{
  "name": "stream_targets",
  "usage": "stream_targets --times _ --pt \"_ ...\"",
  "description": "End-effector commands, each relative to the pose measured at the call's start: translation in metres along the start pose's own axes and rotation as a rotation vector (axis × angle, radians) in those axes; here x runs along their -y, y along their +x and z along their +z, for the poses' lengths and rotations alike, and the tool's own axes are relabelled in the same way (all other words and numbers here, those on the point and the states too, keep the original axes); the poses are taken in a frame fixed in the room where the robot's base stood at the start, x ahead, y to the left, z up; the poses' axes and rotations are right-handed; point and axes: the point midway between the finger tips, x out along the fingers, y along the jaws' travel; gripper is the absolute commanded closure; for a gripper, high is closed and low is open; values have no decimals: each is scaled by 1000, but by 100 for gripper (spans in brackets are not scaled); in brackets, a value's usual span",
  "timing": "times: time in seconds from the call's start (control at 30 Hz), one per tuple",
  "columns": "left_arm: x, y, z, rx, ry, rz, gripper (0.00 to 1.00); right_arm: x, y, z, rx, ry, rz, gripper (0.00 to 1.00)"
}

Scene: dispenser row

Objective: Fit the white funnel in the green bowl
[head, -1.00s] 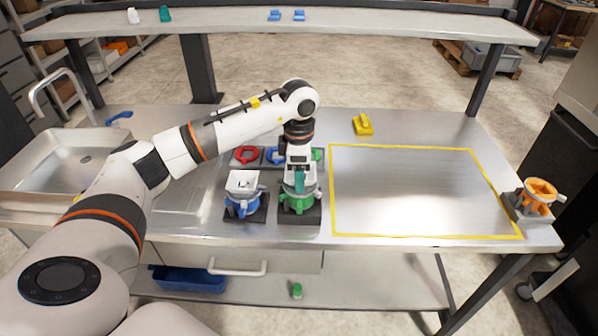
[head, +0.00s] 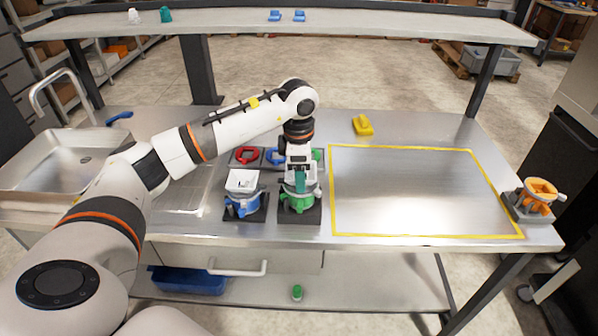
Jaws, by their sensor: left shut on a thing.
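The green bowl (head: 297,202) sits on a dark base on the workbench. My left gripper (head: 299,184) points straight down over it. A white funnel-like piece with a square top (head: 242,180) sits on the blue bowl (head: 241,205) just to the left. A second small white piece (head: 133,16) stands on the high shelf, too small to identify. My right gripper is not in view.
Behind the bowls is a row with a red ring (head: 247,155), a blue one and a green one, partly hidden by my arm. A yellow-outlined area (head: 420,190) on the right is clear. An orange bowl (head: 539,192) stands at the right edge; a sink (head: 60,165) is at left.

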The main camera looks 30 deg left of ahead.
Motion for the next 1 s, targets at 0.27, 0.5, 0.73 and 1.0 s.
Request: stream_targets --times 0.27,0.5,0.73,1.0 --pt "-13 31 4 38 11 45 33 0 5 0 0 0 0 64" --pt "-13 31 4 39 11 45 33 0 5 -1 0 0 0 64" --pt "-13 26 4 39 11 45 33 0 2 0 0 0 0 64" --pt "-13 15 4 40 12 45 33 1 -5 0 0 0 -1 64"
